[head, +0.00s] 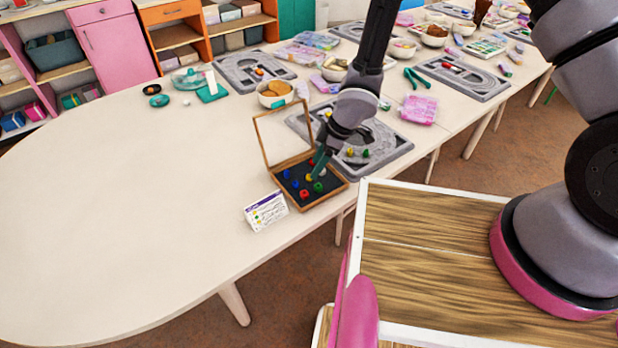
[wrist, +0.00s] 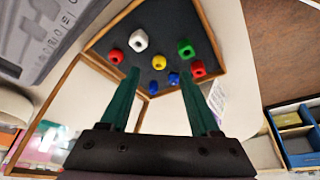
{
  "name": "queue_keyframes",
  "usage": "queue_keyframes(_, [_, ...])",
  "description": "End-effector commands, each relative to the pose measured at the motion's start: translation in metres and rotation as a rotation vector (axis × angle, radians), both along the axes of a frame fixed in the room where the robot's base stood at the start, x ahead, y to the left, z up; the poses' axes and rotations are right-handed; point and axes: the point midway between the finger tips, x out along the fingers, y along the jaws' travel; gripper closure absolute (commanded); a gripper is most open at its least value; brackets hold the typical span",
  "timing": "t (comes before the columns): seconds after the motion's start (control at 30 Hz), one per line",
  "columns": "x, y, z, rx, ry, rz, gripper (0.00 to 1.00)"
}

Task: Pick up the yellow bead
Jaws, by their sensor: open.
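The yellow bead (wrist: 159,62) lies on the dark lining of an open wooden box (wrist: 213,40), among other beads. In the head view the yellow bead (head: 309,177) shows just beside my gripper's fingertips. My gripper (wrist: 158,78) has two green fingers, open and apart, with the yellow bead lying between and slightly beyond their tips in the wrist view. In the head view my gripper (head: 318,166) reaches down into the box (head: 325,196) from above. Nothing is between the fingers' inner faces that I can see.
Near the yellow bead are a white bead (wrist: 139,40), a green bead (wrist: 185,48), two red beads (wrist: 197,69) and blue beads (wrist: 155,87). The box's raised lid (head: 283,134) stands behind. The left table (head: 120,220) is clear.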

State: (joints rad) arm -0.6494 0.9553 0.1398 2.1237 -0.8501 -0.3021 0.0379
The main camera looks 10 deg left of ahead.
Motion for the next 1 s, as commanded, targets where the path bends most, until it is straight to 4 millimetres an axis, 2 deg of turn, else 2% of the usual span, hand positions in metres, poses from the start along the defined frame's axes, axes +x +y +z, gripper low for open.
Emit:
queue_keyframes(0.1, [-0.001, 0.006, -0.020, -0.002, 0.000, 0.004, 0.37])
queue_keyframes(0.23, [-0.001, 0.013, -0.034, -0.001, 0.000, 0.001, 0.37])
queue_keyframes(0.53, [0.000, 0.015, -0.038, 0.000, -0.001, 0.000, 0.37])
queue_keyframes(0.7, [0.000, 0.014, -0.038, 0.000, -0.001, 0.000, 1.00])
queue_keyframes(1.0, [0.000, 0.014, -0.037, 0.000, -0.001, 0.000, 1.00])
